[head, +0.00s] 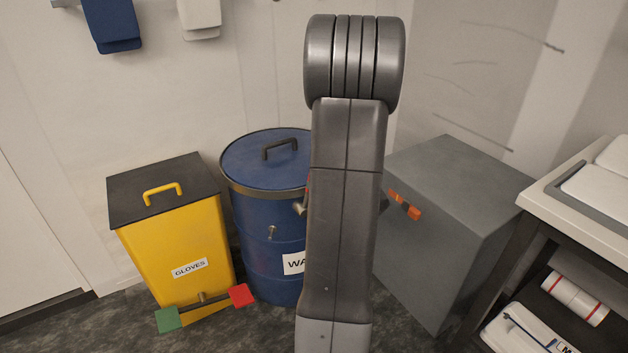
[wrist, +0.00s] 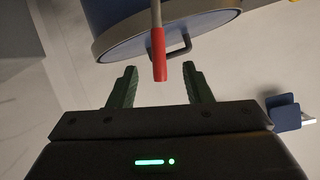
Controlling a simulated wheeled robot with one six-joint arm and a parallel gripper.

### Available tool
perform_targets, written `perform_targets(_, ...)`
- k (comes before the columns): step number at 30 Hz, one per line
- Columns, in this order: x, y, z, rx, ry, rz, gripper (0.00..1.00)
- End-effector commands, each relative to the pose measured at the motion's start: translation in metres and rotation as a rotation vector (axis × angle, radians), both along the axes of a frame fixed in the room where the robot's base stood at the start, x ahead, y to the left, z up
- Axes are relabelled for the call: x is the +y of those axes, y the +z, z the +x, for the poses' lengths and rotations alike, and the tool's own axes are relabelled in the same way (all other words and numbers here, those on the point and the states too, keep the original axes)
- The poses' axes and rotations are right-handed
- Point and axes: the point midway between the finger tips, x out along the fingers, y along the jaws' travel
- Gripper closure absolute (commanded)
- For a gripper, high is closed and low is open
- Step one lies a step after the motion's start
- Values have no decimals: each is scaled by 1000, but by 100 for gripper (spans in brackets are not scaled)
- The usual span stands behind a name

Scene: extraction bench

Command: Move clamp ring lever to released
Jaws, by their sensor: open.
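The blue drum (head: 256,213) with the clamp ring (head: 252,192) around its lid stands behind my arm in the head view. The lever is mostly hidden there by my arm. In the wrist view the lever's red grip (wrist: 158,62) points toward my gripper (wrist: 160,68), beside the blue lid and its black handle (wrist: 181,48). My gripper is open, with one green finger on each side of the red grip. Gaps show between the grip and both fingers; I cannot tell its exact depth.
A yellow gloves bin (head: 178,238) stands left of the drum, with a bar with green and red ends (head: 205,305) in front. A grey box (head: 470,190) with an orange handle (head: 404,204) stands right. A bench (head: 590,165) is at the far right.

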Motion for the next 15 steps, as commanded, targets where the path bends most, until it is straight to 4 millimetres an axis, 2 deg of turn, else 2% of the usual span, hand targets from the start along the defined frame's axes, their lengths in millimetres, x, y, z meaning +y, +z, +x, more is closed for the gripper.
perform_targets(1,-7,8,-9,0,-5,0,55)
perform_targets(6,-19,18,-30,1,-2,0,55)
perform_targets(15,-24,22,-41,0,0,0,55)
